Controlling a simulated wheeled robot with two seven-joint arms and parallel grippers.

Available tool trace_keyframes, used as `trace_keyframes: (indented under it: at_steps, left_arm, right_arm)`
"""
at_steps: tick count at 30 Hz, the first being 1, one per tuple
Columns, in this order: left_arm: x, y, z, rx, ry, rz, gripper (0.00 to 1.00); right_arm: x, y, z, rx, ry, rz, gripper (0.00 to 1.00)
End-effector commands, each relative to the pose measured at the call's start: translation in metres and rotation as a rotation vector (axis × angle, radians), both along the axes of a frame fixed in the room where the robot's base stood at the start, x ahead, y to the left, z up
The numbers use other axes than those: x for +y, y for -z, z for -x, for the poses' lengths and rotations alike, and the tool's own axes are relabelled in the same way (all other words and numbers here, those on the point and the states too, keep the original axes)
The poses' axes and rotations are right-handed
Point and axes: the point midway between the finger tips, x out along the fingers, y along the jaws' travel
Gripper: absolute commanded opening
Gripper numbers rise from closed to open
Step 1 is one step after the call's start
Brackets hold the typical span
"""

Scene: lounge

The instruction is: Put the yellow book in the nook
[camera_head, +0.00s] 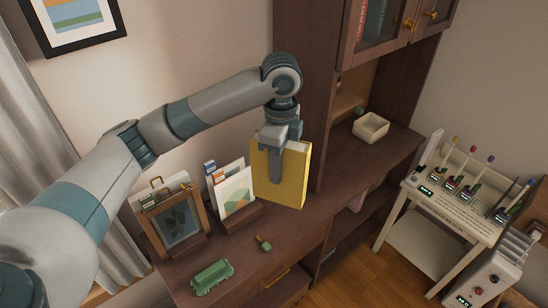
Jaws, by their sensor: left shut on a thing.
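The yellow book (296,178) is upright, its broad yellow cover facing me and its pale page edges on top. My left gripper (276,176) is shut on the yellow book from above, one finger lying down the front cover. The book is in front of the cabinet's tall side panel, above the right part of the low wooden top (220,247). I cannot tell whether its bottom edge touches the wood. An open cabinet recess, which may be the nook, shows to the right with a cream bowl (370,127) on its shelf. My right gripper is not in view.
Left of the book stand a holder with cards (234,190) and a wooden picture frame (180,222). A green toy vehicle (211,277) and a small green-and-brown object (263,243) lie in front. A white stand with tools (460,200) is at the right.

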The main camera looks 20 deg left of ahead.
Motion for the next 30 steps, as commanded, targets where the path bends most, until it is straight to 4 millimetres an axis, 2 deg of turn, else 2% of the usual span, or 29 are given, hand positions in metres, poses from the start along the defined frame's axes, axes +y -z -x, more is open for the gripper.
trace_keyframes:
  at_steps: [9, 21, 30]
  left_arm:
    - [-0.025, 0.002, 0.034, -0.002, -0.417, 0.001, 0.0]
    - [-0.047, 0.008, 0.082, -0.002, -0.942, 0.003, 0.0]
    - [-0.05, 0.012, 0.111, -0.002, -1.264, 0.001, 0.0]
  right_arm:
    - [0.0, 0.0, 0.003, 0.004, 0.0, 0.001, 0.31]
    - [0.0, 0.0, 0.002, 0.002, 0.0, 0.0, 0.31]
    - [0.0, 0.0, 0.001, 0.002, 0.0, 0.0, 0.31]
